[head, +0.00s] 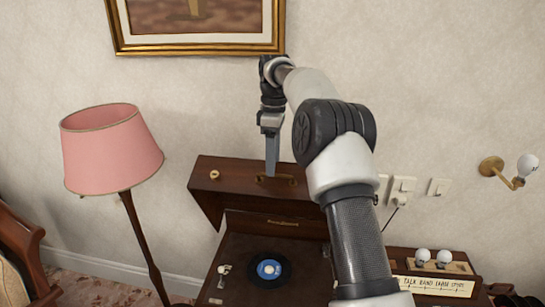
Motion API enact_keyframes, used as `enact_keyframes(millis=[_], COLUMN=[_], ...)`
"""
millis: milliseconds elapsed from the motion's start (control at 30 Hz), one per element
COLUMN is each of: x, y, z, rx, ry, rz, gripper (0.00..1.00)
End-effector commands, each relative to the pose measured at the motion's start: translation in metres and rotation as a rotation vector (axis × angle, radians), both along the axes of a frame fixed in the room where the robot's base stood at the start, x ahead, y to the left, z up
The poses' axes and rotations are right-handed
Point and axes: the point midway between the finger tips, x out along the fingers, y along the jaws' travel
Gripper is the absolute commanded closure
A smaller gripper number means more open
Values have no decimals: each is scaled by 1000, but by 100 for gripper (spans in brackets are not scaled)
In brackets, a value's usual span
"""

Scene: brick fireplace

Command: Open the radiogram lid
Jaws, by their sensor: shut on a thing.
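The radiogram lid (232,187) is dark wood and stands raised at the back of the radiogram (228,248), below my arm. The radiogram's interior is exposed, with a black record with a blue label (268,269) on its turntable. A brass-coloured handle (289,180) sits on the lid's edge. My gripper (272,171) points down at this handle and is shut on it. The fingertips partly cover the handle, and my arm hides the lid's right end.
A pink lamp (110,150) stands to the left. A framed picture (200,48) hangs on the wall above. Wall switches (402,186) and a bulb sconce (505,172) are at the right. A wooden box with white bulbs (433,268) is at the lower right.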

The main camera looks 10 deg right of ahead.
Motion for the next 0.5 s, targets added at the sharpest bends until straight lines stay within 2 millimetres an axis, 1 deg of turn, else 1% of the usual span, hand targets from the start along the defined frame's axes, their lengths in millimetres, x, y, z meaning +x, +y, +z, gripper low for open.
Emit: enact_keyframes(millis=[33, 267, 367, 433, 467, 500], x=[3, 4, 4, 4, 4, 4], y=[-9, -9, -8, -8, -8, -8], z=[-11, -10, -5, 3, 7, 15], rx=[-16, -17, -16, -16, -15, -15], ry=[-2, -4, -5, -8, -9, -11], rz=[-7, -5, -5, -5, -5, -5], gripper=[61, 61, 62, 66, 71, 72])
